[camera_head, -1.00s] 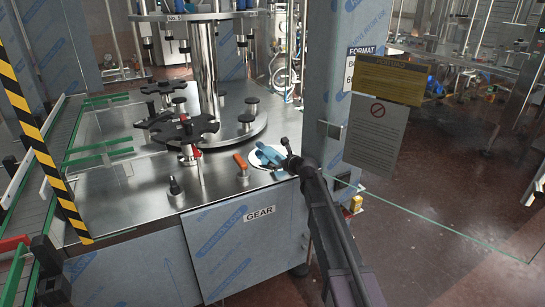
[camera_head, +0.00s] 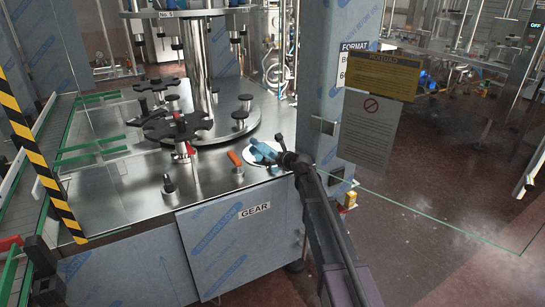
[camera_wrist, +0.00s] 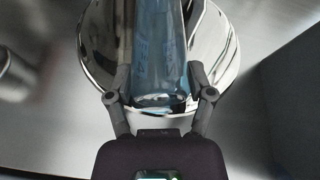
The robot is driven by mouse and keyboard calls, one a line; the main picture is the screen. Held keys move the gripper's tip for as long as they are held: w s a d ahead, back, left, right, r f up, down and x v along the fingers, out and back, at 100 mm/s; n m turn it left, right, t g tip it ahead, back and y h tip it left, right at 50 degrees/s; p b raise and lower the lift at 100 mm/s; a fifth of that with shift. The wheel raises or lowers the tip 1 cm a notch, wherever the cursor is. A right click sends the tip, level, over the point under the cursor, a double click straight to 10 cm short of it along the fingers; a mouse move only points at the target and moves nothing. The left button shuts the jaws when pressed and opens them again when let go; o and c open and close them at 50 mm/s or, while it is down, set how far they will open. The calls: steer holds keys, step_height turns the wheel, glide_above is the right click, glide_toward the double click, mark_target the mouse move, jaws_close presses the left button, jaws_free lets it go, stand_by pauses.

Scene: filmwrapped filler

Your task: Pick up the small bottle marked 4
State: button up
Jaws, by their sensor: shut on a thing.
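A small blue, see-through bottle (camera_wrist: 160,55) stands out between the fingers of my gripper (camera_wrist: 160,95) in the wrist view. The fingers press on its two sides, so the gripper is shut on it. In the head view the blue bottle (camera_head: 264,150) is at the end of my arm, over the pale round plate (camera_head: 250,158) near the table's right corner. My gripper (camera_head: 277,157) is small there. I cannot tell whether the bottle touches the plate.
An orange-red handle (camera_head: 235,159) is just left of the plate. Black star wheels (camera_head: 178,128) and a short post (camera_head: 169,186) stand on the metal table (camera_head: 130,190). A film-wrapped column (camera_head: 317,80) and a glass edge (camera_head: 430,217) are close on the right.

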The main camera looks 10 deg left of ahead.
steer(key=shift+r, duration=0.15)
step_height(320, 180, up, 10)
steer(key=p, duration=0.9)
steer(key=shift+f+p, duration=0.2)
steer(key=shift+p, duration=0.2)
